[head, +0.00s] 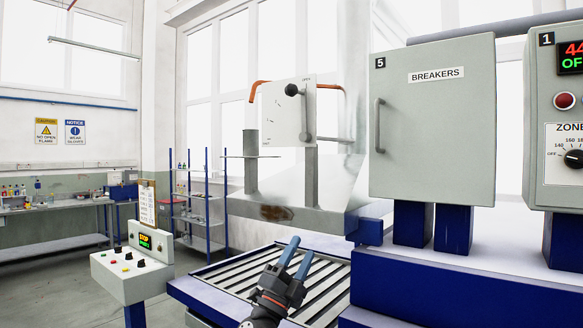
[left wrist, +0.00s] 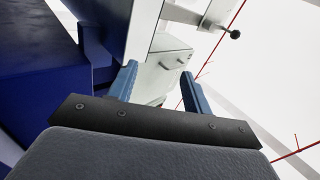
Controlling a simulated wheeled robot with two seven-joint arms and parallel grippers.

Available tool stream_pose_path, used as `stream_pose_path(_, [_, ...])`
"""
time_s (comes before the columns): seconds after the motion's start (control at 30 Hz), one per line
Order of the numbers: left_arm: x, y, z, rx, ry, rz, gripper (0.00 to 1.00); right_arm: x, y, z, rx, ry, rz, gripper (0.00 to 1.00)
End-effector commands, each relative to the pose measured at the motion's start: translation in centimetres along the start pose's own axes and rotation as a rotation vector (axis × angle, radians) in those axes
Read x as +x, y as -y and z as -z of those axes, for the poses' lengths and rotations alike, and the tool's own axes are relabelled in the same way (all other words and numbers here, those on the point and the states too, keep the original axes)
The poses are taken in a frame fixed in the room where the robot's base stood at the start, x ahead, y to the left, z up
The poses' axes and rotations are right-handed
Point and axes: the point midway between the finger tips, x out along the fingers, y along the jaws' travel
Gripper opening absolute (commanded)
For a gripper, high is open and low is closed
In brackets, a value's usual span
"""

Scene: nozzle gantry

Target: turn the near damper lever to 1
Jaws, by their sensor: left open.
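A pale damper plate (head: 279,115) stands at the middle of the head view, with small scale marks, OPEN at its top right and another word, too small to read, at its bottom left. A black knob on a grey bar also shows in the left wrist view (left wrist: 235,34). My left gripper (head: 297,252) has blue fingers, open and empty, below and apart from the lever. Between the fingers (left wrist: 159,84) nothing is held. My right gripper is not in view.
The grey BREAKERS cabinet (head: 433,120) stands right of the lever on a blue-and-white base. A slatted roller bed (head: 235,272) lies under my left gripper. A control pedestal (head: 131,272) is at the left. Orange pipe (head: 257,85) runs behind the plate.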

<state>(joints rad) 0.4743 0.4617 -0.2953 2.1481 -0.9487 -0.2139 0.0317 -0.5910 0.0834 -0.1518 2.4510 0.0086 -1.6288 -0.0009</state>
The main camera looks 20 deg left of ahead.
Motion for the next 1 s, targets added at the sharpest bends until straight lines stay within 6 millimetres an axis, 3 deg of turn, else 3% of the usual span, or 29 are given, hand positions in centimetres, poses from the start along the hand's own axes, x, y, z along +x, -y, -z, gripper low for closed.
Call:
stream_pose_path(0.03, [1.6, 1.2, 0.5, 0.050, -0.054, 0.021, 0.50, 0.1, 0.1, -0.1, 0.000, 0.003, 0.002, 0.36])
stream_pose_path(0.2, [5.7, 4.5, 2.3, 0.218, -0.230, 0.072, 0.50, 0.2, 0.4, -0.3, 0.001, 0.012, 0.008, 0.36])
stream_pose_path(0.57, [12.6, 10.2, 5.0, 0.609, -0.553, 0.105, 0.50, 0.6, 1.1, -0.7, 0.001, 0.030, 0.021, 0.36])
stream_pose_path(0.83, [16.9, 14.2, 4.7, 0.925, -0.732, 0.057, 0.50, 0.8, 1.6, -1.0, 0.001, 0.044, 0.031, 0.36])
stream_pose_path(1.0, [19.4, 17.1, 3.4, 1.125, -0.812, -0.009, 0.50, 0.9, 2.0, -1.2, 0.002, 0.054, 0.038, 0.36])
